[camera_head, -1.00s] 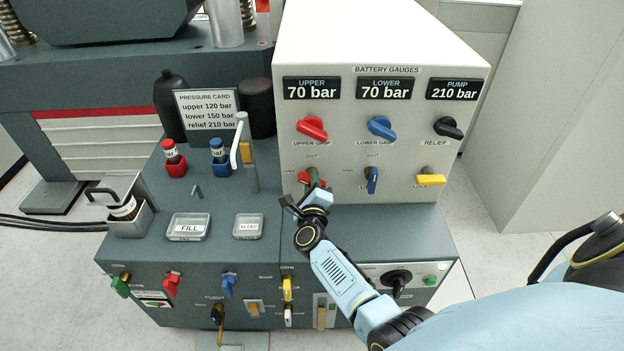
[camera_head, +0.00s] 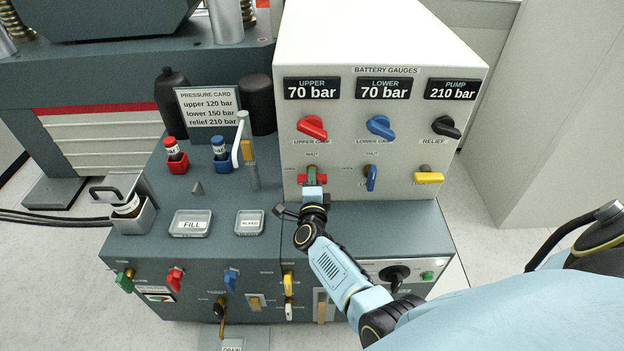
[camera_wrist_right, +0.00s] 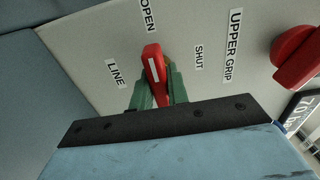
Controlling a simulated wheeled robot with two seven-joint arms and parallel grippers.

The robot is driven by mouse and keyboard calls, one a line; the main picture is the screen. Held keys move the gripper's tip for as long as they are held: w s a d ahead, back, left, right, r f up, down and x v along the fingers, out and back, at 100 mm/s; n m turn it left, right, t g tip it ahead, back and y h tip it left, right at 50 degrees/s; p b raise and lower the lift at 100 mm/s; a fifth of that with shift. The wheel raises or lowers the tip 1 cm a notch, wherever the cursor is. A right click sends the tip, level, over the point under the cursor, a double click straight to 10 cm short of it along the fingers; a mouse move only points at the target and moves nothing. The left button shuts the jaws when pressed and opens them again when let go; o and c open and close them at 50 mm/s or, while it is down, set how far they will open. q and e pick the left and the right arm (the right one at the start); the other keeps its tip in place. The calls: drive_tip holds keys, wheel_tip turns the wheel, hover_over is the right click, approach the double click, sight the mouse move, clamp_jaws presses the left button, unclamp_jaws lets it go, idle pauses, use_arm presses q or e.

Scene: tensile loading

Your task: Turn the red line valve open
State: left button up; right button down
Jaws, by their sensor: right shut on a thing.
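The red line valve (camera_head: 322,180) is on the pale front of the gauge cabinet, below the red upper-grip knob. Its lever lies about level in the head view. My right gripper (camera_head: 312,172) reaches it from below, with its green fingers on the lever. In the right wrist view the red lever (camera_wrist_right: 152,62) sits between the green fingers of the gripper (camera_wrist_right: 153,88), and its tip points to the OPEN label (camera_wrist_right: 148,16). The SHUT label (camera_wrist_right: 198,58) is off to the side. The valve's base is partly hidden by the fingers. My left gripper is not in view.
The blue valve (camera_head: 371,178) and yellow lock lever (camera_head: 428,179) sit to the right on the same panel. Above are the red knob (camera_head: 312,127), blue knob (camera_head: 380,126) and black relief knob (camera_head: 446,126).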

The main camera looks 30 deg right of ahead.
idle(0.3)
drive_tip(key=c, duration=1.4)
unclamp_jaws()
drive_tip(key=shift+o, duration=0.2)
